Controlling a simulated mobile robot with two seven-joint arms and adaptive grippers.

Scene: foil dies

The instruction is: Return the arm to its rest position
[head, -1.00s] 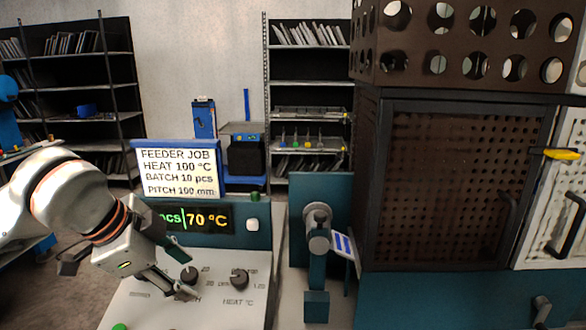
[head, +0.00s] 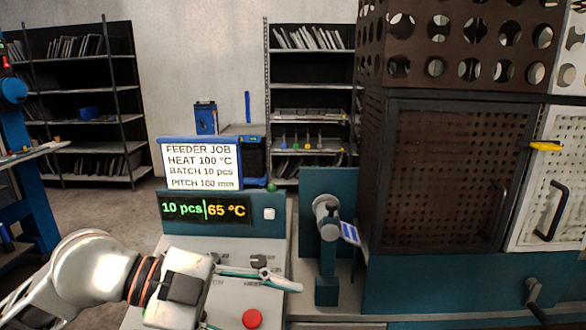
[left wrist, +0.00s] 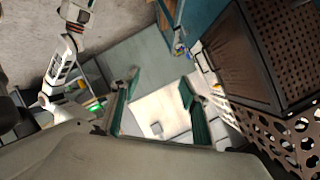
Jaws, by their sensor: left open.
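My left arm (head: 85,275) reaches in from the lower left in the head view. My left gripper (head: 270,279) is open and empty, over the sloped grey control panel (head: 225,302). Its fingers pass in front of the dark heat knob (head: 258,261), hiding part of the panel; I cannot tell whether they touch it. The left wrist view shows the two teal-edged fingers (left wrist: 158,98) spread apart with nothing between them. My right gripper is not in view.
The display (head: 205,209) reads 10 pcs and 65 °C, under a job sign (head: 201,164) saying HEAT 100 °C. A red button (head: 252,318) sits low on the panel. A brown perforated cabinet (head: 450,175) stands at right. Shelves (head: 85,100) stand behind.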

